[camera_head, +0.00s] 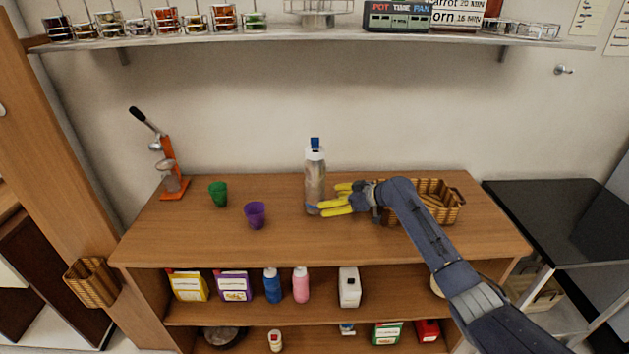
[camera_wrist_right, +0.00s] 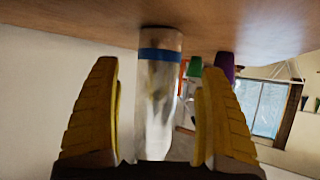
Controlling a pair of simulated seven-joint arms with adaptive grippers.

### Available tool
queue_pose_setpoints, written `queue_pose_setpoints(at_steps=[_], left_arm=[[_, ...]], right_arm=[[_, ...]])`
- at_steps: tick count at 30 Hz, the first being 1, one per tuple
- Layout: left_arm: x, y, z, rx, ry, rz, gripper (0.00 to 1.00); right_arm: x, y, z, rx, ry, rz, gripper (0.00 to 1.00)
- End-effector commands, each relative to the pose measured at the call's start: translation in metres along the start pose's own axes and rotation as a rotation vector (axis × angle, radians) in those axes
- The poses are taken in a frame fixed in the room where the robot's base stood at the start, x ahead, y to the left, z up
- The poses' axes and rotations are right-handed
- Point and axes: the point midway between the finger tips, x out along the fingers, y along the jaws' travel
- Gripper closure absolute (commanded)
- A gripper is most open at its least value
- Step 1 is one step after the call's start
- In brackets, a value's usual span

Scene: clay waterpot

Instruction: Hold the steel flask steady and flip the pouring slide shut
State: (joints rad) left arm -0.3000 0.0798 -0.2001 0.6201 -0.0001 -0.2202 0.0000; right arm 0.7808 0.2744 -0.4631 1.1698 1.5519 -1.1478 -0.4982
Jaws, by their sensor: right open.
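The steel flask (camera_head: 315,178) stands upright near the middle of the wooden counter, with a white top and a blue pouring slide (camera_head: 315,143) sticking up from it. My right gripper (camera_head: 330,199), with yellow fingers, is open just right of the flask's lower body. In the right wrist view, which looks upside down, the flask (camera_wrist_right: 160,95) with its blue band shows between the open fingers (camera_wrist_right: 160,80). A gap shows on its left, and the right finger looks close to it; I cannot tell whether they touch. The flask's top is out of that view. My left gripper is not in view.
A green cup (camera_head: 218,194) and a purple cup (camera_head: 255,215) stand left of the flask. An orange lever press (camera_head: 170,175) is at the far left. A wicker basket (camera_head: 440,202) sits behind my right arm. A shelf (camera_head: 310,38) with jars hangs above.

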Motion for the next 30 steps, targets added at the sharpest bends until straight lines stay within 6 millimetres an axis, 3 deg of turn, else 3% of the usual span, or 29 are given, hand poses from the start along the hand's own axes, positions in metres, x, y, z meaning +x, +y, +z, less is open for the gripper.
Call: queue_pose_setpoints(at_steps=[15,30], left_arm=[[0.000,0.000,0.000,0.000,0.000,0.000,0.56],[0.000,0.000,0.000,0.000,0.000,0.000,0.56]], right_arm=[[0.054,0.000,-0.001,0.000,0.000,0.000,0.23],[0.064,0.001,0.000,-0.002,0.000,0.001,0.23]])
